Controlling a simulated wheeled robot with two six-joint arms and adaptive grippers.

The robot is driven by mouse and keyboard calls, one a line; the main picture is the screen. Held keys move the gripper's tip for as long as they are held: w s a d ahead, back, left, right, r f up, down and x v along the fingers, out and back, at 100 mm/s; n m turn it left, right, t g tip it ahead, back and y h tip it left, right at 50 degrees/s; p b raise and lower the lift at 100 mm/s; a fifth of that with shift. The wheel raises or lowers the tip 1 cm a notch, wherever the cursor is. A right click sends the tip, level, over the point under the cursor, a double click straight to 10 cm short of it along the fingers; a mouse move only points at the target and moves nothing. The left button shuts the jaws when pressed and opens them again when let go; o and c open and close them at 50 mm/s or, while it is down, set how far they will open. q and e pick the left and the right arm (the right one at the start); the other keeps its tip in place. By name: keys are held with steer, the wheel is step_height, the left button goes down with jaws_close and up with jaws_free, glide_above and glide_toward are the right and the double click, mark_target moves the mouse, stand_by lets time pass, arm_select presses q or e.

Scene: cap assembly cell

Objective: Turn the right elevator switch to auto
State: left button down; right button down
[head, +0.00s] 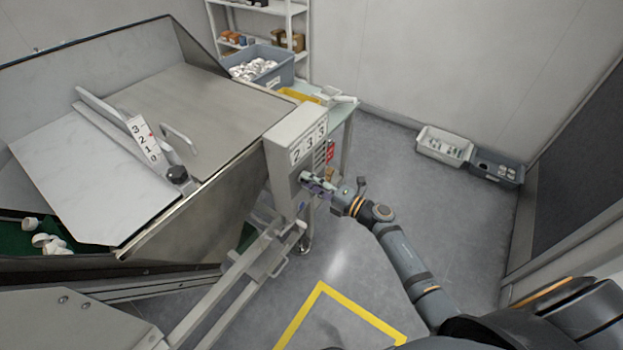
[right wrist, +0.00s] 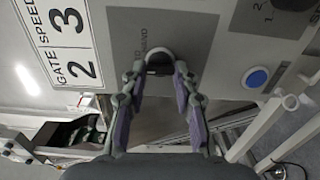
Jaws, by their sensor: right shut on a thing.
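The grey control box (head: 285,170) stands at the near right corner of the hopper. My right gripper (head: 308,180) reaches its front from the right. In the right wrist view, the two fingers of this gripper (right wrist: 158,76) are closed around a dark switch knob with a pale round rim (right wrist: 159,55) on a grey panel (right wrist: 125,45). The lettering beside the switch is partly hidden and too small to read surely, so I cannot tell its setting. My left gripper is not in view.
A blue button (right wrist: 256,77) sits beside the switch. A "GATE SPEED" label (right wrist: 68,40) is on the same face. The metal hopper (head: 190,100) fills the left. Rails (head: 235,280) run below the box. Bins (head: 445,147) lie by the far wall; the floor between is clear.

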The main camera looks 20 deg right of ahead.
steer(key=shift+m, duration=0.3)
steer(key=c, duration=1)
jaws_free()
steer(key=v, duration=1.2)
steer(key=shift+d, duration=0.1)
